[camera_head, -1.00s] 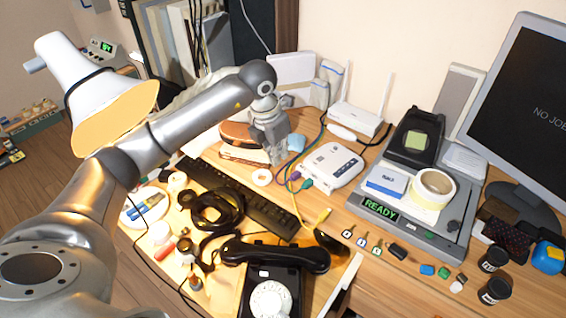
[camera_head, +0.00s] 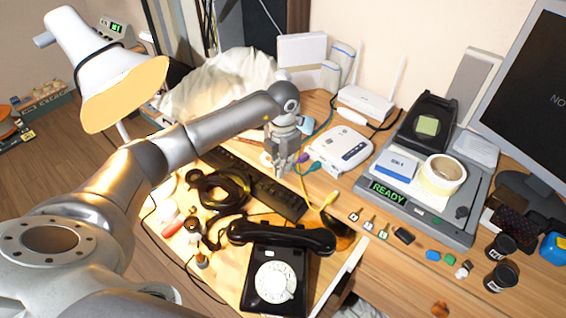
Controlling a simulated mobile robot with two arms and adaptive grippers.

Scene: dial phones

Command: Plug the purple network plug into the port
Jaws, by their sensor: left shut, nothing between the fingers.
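The purple network plug (camera_head: 302,157) lies on the desk at the left side of a white network box (camera_head: 338,150). A teal plug (camera_head: 314,167) lies just in front of it. Which port is the task's cannot be told; no port opening is clear at this size. My left gripper (camera_head: 281,171) points down just left of the purple plug, over the back edge of the black keyboard. Its fingers are shut and empty, apart from the plug. My right gripper is not in view.
A yellow cable (camera_head: 326,201) with its plug end lies in front of the box. A white router (camera_head: 366,103) with antennas stands behind. A black dial phone (camera_head: 273,283) is at the front. A grey scale-like device (camera_head: 463,212) reading READY fills the right.

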